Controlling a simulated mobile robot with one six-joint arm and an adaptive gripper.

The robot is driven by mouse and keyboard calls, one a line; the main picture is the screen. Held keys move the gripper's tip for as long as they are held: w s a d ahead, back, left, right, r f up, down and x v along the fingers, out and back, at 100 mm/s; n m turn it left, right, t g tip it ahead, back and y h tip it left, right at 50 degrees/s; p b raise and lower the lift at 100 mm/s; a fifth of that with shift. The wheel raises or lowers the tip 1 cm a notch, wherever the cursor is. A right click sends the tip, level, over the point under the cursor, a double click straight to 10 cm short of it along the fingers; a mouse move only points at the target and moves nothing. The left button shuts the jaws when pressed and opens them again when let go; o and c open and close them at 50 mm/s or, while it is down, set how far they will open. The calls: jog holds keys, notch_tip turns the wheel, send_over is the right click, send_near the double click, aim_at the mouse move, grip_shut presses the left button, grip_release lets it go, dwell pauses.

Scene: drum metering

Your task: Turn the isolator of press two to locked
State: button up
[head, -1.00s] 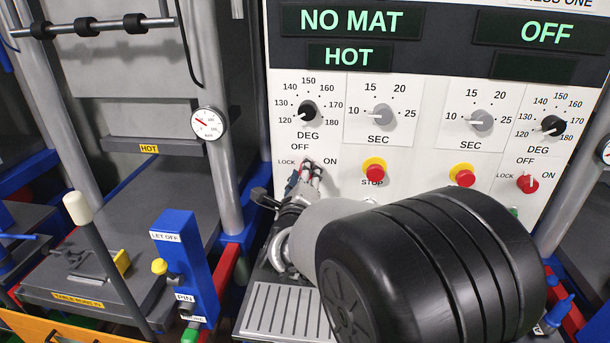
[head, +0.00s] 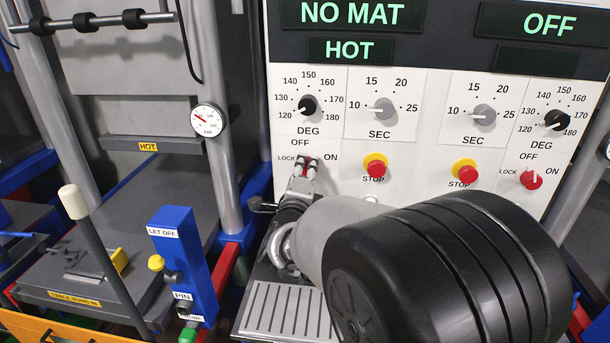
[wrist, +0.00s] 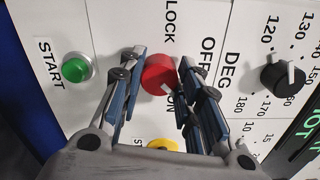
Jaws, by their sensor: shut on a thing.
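The isolator (wrist: 158,74) is a red knob on the white panel, with LOCK, OFF and ON printed around it. In the wrist view my gripper (wrist: 160,78) has one finger on each side of the knob and is shut on it. In the head view my gripper (head: 306,165) reaches the panel below the left DEG dial, between LOCK and ON. There the fingers and wrist hide most of the knob.
A green START button (wrist: 76,68) is on one side of the knob, and a black DEG dial (wrist: 282,76) is on the other. A red STOP button (head: 376,168) on a yellow ring is to the right. A second red isolator (head: 531,179) is at far right. A blue post (head: 183,265) stands left.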

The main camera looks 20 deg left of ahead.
jog(key=n, duration=0.3)
jog(key=shift+n, duration=0.4)
jog(key=n, duration=0.3)
jog(key=shift+f+n, duration=0.1)
jog(key=shift+n, duration=0.2)
jog(key=n+p, duration=0.2)
jog(key=n, duration=0.4)
jog(key=shift+d, duration=0.1)
jog(key=n+p, duration=0.4)
jog(key=n, duration=0.7)
jog(key=shift+w+d+n, duration=0.1)
jog(key=shift+n, duration=0.2)
jog(key=shift+p, duration=0.3)
jog(key=o, duration=1)
jog(key=shift+o, duration=0.2)
jog(key=shift+f, duration=0.1)
